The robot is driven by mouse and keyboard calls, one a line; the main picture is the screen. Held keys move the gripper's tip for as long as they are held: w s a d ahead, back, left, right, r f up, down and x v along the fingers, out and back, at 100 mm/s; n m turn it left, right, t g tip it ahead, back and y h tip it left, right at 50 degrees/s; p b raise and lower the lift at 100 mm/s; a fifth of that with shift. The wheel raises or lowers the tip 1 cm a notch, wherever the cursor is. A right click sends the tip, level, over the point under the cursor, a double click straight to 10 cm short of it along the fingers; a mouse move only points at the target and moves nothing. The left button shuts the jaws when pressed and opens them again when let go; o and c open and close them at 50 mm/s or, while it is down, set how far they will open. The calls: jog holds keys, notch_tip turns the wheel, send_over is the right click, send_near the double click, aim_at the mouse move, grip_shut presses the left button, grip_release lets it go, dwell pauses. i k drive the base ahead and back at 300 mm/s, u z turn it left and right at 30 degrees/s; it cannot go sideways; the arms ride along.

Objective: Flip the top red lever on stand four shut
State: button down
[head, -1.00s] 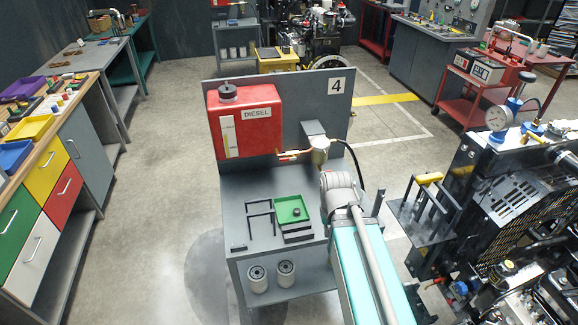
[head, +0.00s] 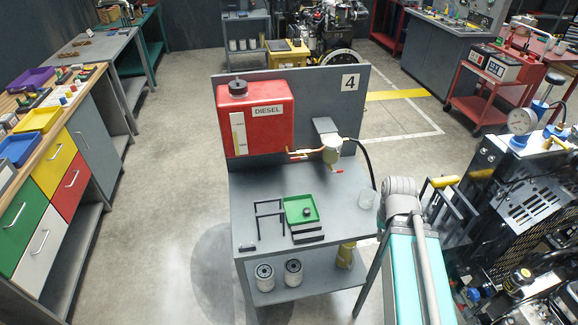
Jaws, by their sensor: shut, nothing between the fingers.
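Stand four (head: 345,115) is a grey bench with a back panel marked 4. A red diesel tank (head: 270,130) is mounted on the panel. A copper-coloured pipe runs from the tank to a pale filter bowl (head: 331,152). A small red lever (head: 291,151) shows at the tank end of the pipe, and another red lever (head: 337,171) shows below the bowl. Both are too small to tell their exact angle. My arm stands at the right of the bench, apart from the levers. My gripper is not visible.
On the bench top are a green tray (head: 296,214), a black frame (head: 268,218) and a clear jar (head: 367,198). White canisters (head: 293,272) stand on the shelf below. A dark engine rig (head: 520,190) with a pressure gauge is close on the right. Floor left of the stand is clear.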

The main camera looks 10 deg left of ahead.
aim_at(294, 159)
jog(key=u, duration=0.05)
jog(key=k, duration=1.4)
jog(key=u, duration=1.2)
jog(key=i, duration=1)
jog(key=z, duration=0.05)
